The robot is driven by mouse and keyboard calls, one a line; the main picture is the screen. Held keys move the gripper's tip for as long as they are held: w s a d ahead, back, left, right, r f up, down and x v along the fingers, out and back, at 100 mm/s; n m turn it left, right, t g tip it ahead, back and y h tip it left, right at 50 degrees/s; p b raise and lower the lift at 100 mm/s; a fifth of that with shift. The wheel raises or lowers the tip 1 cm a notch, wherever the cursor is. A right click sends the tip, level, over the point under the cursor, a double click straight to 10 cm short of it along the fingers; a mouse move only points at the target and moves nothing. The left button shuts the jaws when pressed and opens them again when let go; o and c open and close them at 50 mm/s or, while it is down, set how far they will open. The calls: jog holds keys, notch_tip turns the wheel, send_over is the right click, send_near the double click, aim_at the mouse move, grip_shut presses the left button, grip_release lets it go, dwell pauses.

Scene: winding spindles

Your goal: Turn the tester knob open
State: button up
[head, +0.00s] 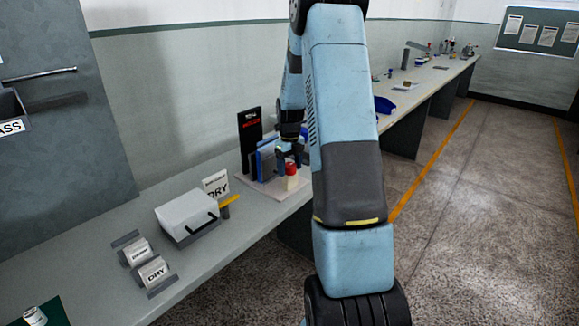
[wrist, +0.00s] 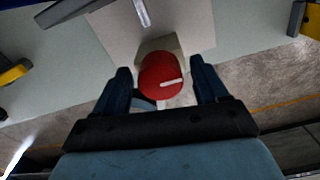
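The tester knob (wrist: 162,76) is a round red cap with a white pointer line, on a cream base (wrist: 160,48). In the head view the red knob (head: 291,169) tops the cream post, on a pale board in front of a dark panel. My gripper (wrist: 164,84) is open in the wrist view, with one dark finger on each side of the knob. A gap shows between each finger and the red cap. The white line points right and slightly upward in the wrist view. In the head view my arm hides part of the gripper (head: 290,147).
A blue-edged panel (head: 266,158) and a dark panel with red marking (head: 250,135) stand behind the knob. A white box (head: 187,214), a DRY sign (head: 216,186) and a yellow-handled item (head: 228,203) are to the left on the bench (head: 110,268).

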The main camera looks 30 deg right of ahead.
jog(key=c, duration=1)
